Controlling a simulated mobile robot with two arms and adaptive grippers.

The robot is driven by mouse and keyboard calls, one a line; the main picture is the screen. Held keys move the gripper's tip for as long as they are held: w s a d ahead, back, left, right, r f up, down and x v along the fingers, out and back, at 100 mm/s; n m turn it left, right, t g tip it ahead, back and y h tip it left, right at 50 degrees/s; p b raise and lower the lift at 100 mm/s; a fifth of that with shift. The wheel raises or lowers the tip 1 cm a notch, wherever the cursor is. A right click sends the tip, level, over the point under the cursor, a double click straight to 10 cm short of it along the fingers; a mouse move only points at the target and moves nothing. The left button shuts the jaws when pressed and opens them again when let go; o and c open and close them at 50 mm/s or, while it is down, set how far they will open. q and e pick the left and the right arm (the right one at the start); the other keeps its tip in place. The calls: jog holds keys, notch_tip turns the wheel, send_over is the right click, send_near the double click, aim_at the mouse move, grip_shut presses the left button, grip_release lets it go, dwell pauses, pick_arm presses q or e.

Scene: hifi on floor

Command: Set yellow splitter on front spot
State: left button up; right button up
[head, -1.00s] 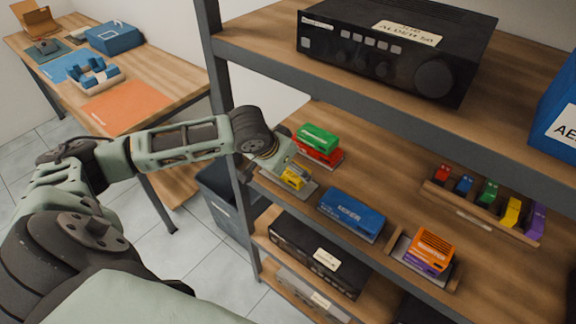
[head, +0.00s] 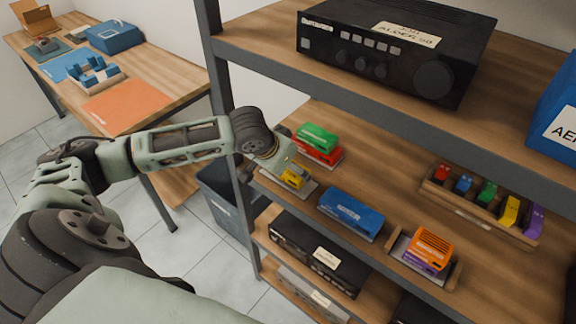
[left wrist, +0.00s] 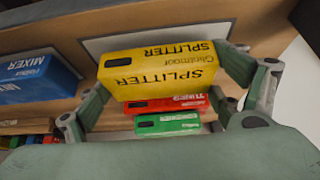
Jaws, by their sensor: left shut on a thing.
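The yellow splitter (head: 292,180) is at the left front of the middle shelf. Its labelled face fills the middle of the left wrist view (left wrist: 160,68). My left gripper (head: 284,172) is shut on it, with one finger on each side in the wrist view. A pale grey spot (head: 310,190) lies at the shelf's front edge, beneath or right beside the splitter; I cannot tell whether they touch. It shows as a pale patch behind the splitter in the wrist view (left wrist: 98,44). My right gripper is not in view.
A green box (head: 318,135) on a red one (head: 322,153) stands just behind the splitter. A blue mixer (head: 350,212) is to the right, then an orange and purple stack (head: 430,250) in a holder. A shelf post (head: 225,100) stands close left of my gripper.

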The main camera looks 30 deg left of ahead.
pick_arm(q)
jog(key=shift+f, duration=0.5)
dwell(0.3)
jog(key=o, duration=1.2)
jog(key=shift+c, duration=0.2)
jog(key=v, duration=1.2)
